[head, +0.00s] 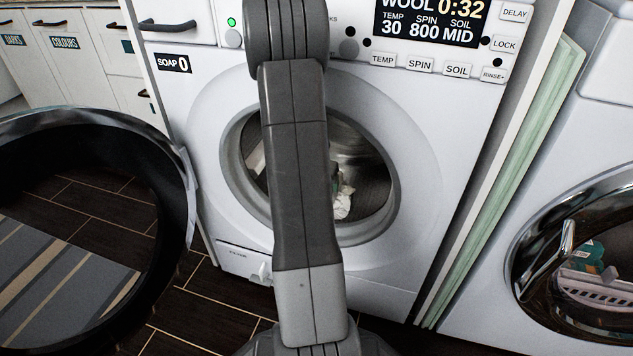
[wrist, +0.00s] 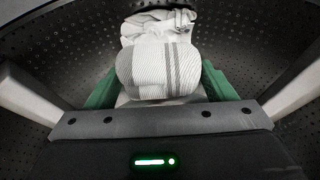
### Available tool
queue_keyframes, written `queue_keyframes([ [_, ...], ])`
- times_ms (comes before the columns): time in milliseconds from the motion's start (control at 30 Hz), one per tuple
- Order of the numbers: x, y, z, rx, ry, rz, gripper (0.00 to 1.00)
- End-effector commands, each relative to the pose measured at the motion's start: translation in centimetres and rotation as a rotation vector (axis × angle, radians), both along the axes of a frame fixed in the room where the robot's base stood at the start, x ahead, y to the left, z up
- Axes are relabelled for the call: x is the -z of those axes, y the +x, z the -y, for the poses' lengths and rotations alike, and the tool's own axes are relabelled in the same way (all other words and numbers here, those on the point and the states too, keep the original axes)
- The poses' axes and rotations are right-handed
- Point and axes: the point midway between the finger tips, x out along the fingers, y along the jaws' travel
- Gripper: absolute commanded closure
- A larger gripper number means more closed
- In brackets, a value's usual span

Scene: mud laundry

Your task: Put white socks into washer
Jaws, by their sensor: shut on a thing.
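The washer (head: 420,230) stands in the middle of the head view with its round door (head: 165,150) swung wide open to the left. My arm crosses in front of the opening and hides part of it. In the wrist view my gripper (wrist: 162,92) is inside the perforated metal drum (wrist: 60,60). Its green-tipped fingers are shut on a rolled pair of white socks (wrist: 155,68) with grey stripes. In the head view a bit of the white socks (head: 343,205) shows low in the opening, just right of my arm.
The washer panel (head: 430,22) reads wool, 0:32. A second machine with a round glass door (head: 580,265) stands at right, with things behind the glass. A green folded panel (head: 510,170) fills the gap between them. A striped rug (head: 60,280) lies at left. Labelled drawers (head: 65,43) stand behind.

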Motion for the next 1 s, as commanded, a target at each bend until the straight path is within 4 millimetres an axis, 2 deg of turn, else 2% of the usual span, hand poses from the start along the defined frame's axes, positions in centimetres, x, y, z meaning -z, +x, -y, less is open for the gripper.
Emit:
queue_keyframes([
  [333,0.2,0.2,0.1,0.000,0.000,0.000,0.50],
  [367,0.2,0.2,0.1,0.000,0.000,0.000,0.17],
  [433,0.2,0.2,0.1,0.000,0.000,0.000,0.04],
  [467,0.2,0.2,0.1,0.000,0.000,0.000,0.00],
  [767,-0.4,0.0,0.1,0.000,0.000,0.001,0.00],
  [867,-1.7,-0.4,-0.1,-0.001,0.000,0.002,0.00],
  [1000,-4.7,-1.4,-0.5,-0.002,0.000,0.003,0.00],
])
